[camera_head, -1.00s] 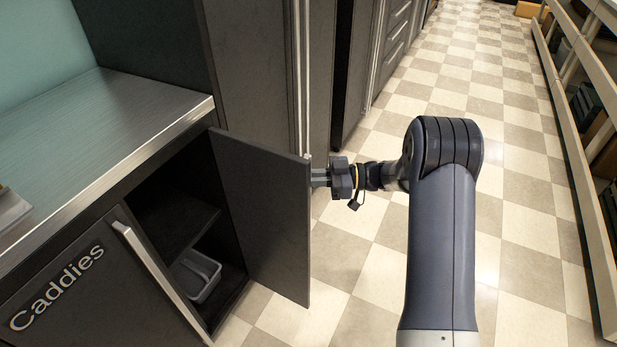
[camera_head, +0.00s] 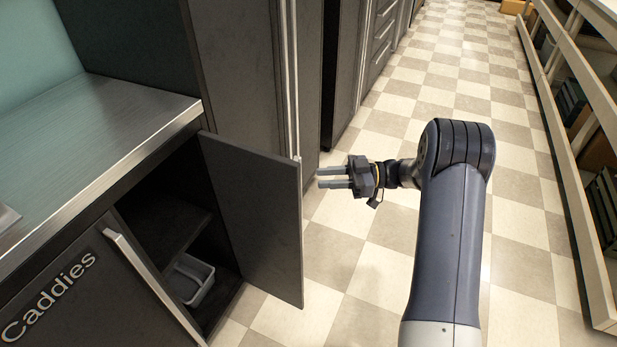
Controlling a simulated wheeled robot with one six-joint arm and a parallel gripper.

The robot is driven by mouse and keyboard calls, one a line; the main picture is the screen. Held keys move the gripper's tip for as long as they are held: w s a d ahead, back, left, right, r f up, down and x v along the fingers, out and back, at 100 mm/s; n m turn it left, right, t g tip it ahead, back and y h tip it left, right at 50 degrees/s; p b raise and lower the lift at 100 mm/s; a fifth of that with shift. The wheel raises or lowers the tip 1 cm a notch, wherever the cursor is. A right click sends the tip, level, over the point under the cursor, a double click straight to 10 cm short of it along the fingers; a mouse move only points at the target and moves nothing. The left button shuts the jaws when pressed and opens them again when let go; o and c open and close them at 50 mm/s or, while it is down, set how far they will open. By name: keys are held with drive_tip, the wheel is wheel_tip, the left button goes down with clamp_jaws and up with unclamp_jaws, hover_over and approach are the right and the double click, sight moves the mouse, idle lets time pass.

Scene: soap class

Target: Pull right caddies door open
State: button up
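The right caddies door (camera_head: 252,215) stands swung wide open, sticking out from the cabinet, with its inner face toward the left. Its handle is on the far side and hidden. My gripper (camera_head: 322,178) is just right of the door's free edge, apart from it. Its two fingers point left with a gap between them and nothing in it. The left caddies door (camera_head: 70,285), lettered "Caddies", is closed and has a metal handle (camera_head: 150,280).
Inside the open cabinet are a shelf (camera_head: 178,232) and a grey caddy (camera_head: 190,280). A metal countertop (camera_head: 85,135) lies above. A tall dark cabinet (camera_head: 240,75) stands behind the door. Shelving (camera_head: 570,150) lines the right side. The checkered floor (camera_head: 400,240) between is clear.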

drive_tip(key=shift+w+d, duration=0.15)
drive_tip(key=shift+d, duration=1.4)
drive_tip(key=shift+a, duration=0.1)
drive_tip(key=s+a, duration=0.1)
drive_tip(key=a, duration=0.9)
drive_tip(key=shift+s+a+b, duration=0.15)
drive_tip(key=shift+a+b, duration=0.1)
drive_tip(key=shift+b, duration=0.1)
drive_tip(key=shift+s, duration=0.1)
